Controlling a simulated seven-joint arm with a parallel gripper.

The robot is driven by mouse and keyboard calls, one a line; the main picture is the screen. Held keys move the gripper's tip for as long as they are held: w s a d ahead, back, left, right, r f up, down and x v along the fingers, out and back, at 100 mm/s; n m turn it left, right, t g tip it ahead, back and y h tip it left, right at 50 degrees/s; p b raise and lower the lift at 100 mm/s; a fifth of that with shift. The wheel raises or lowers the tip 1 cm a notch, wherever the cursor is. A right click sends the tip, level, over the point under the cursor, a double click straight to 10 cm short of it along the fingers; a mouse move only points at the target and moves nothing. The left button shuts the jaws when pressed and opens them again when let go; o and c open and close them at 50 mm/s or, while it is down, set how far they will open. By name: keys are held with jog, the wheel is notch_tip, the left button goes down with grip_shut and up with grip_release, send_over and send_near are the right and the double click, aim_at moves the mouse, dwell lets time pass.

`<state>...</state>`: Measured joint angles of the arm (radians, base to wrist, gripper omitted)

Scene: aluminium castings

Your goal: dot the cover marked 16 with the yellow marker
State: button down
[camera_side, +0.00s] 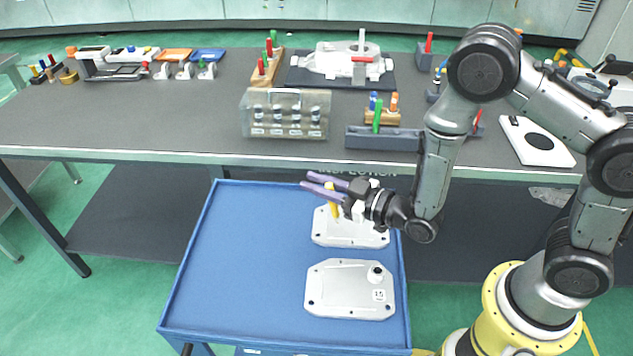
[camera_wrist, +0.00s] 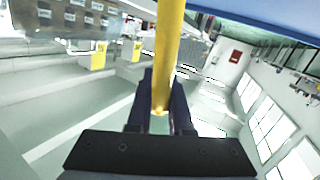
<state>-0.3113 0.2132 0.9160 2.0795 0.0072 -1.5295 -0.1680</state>
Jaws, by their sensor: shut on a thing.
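My gripper (camera_side: 309,181) points left in the side view, above the far part of the blue cart top. Its purple fingers are shut on the yellow marker (camera_side: 333,206), which hangs down, slightly tilted. In the wrist view the yellow marker (camera_wrist: 169,50) runs up from between the fingers (camera_wrist: 160,88). The marker's lower end is over or beside the left part of the far grey cover (camera_side: 340,236); I cannot tell whether it touches. My gripper hides part of that cover, and no number on it is readable. The near cover (camera_side: 335,287) carries a label reading 15.
Both covers lie on the right side of the blue cart top (camera_side: 240,260); its left side is clear. The dark bench (camera_side: 190,130) behind holds a clear box (camera_side: 285,113), a grey marker rack (camera_side: 375,138) and a white casting (camera_side: 342,61).

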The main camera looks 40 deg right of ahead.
jog(key=shift+f, duration=0.6)
dwell(1.1)
